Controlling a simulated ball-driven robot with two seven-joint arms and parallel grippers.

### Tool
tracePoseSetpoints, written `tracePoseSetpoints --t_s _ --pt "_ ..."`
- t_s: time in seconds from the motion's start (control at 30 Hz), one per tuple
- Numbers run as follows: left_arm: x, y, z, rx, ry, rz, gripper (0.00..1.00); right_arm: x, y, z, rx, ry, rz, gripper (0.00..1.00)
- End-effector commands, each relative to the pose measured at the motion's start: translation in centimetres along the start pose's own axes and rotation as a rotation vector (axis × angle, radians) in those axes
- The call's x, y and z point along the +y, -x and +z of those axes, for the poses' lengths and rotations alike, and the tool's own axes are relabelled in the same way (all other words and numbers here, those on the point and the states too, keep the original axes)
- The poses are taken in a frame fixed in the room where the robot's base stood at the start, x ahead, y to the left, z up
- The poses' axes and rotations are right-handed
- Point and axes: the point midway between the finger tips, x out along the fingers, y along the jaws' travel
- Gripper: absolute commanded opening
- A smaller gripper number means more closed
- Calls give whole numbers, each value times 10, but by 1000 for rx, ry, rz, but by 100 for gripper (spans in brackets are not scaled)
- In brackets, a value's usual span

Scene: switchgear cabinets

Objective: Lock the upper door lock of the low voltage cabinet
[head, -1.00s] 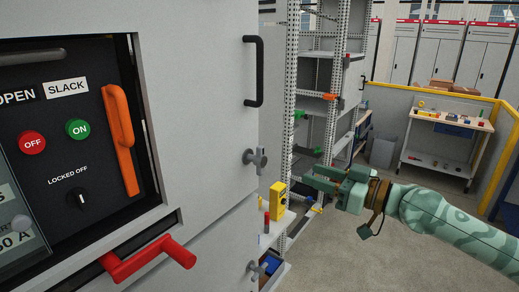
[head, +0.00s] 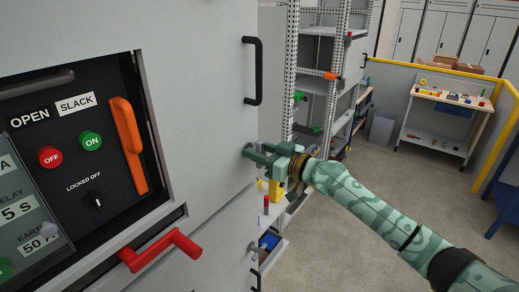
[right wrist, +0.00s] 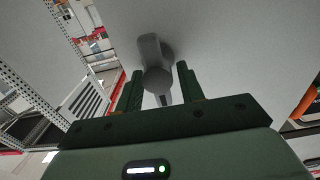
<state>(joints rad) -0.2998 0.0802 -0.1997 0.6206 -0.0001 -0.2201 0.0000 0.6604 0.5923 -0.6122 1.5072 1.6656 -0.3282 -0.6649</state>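The upper door lock, a grey knob with a wing handle (right wrist: 154,78), sits on the grey door of the low voltage cabinet (head: 205,95). In the head view it is mostly hidden by my right gripper (head: 258,153), which is at the door's right edge below the black handle. In the right wrist view, my right gripper (right wrist: 159,78) is open, with one finger on each side of the lock. Gaps show between the fingers and the lock. A lower lock (head: 254,249) shows further down the door edge. My left gripper is not in view.
A black door handle (head: 253,70) stands out above the lock. A red crank handle (head: 160,249) juts out at lower left, under the black control panel (head: 85,165). Metal shelving (head: 325,75) stands behind at right.

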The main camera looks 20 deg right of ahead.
Motion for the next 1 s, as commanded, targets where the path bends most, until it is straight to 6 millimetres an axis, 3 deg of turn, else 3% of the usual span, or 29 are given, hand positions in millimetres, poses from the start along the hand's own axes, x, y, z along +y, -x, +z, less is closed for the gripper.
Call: tracePoseSetpoints --t_s 0.17,0.3,0.67,1.0 --pt "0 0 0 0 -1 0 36 0 0 0 0 -1 0 35" --pt "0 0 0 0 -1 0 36 0 0 0 0 -1 0 0" --pt "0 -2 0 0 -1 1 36 1 1 0 1 -33 1 0" --pt "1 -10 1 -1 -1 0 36 3 1 1 1 -242 1 0"
